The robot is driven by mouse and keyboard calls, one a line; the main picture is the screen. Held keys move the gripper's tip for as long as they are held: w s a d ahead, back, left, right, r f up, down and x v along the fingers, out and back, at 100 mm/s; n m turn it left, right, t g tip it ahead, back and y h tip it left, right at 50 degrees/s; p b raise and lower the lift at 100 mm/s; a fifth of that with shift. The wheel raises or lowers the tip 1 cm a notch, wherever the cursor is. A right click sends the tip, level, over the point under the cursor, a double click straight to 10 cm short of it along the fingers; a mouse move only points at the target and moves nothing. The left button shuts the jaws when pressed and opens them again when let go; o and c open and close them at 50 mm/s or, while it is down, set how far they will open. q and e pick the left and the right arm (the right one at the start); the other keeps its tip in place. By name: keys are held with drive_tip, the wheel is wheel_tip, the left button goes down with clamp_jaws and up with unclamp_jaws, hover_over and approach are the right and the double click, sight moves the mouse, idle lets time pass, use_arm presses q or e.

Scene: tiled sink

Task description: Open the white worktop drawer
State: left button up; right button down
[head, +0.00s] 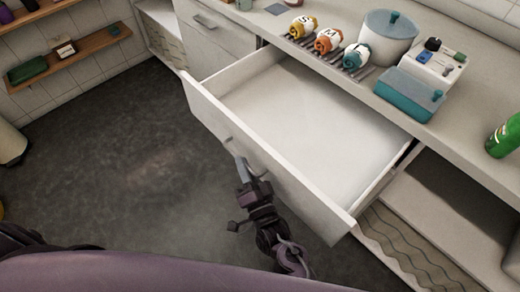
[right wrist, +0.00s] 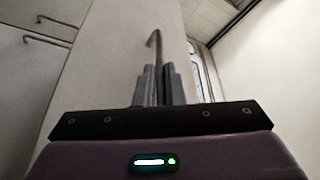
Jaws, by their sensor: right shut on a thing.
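The white worktop drawer (head: 310,125) is pulled well out from under the counter in the head view, and its inside is empty. My right gripper (head: 243,170) is at the drawer's front panel and shut on the drawer handle (right wrist: 154,42). The right wrist view shows the gripper's two fingers (right wrist: 155,85) close together, with the thin bent handle between them. Most of the handle is hidden behind the fingers in the head view. The left gripper does not show; only dark parts of my own body appear at the lower left.
The worktop (head: 460,130) carries rolled towels (head: 328,40), a white pot (head: 388,32), a teal-fronted box (head: 410,92) and a green bottle (head: 504,136). A closed drawer (head: 215,38) lies to the left, an open compartment (head: 450,215) to the right.

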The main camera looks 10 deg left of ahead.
drive_tip(key=shift+s+a, duration=0.45)
drive_tip(key=shift+s, duration=0.2)
drive_tip(key=c, duration=1.5)
unclamp_jaws()
drive_tip(key=v, duration=0.8)
drive_tip(key=shift+w, duration=0.1)
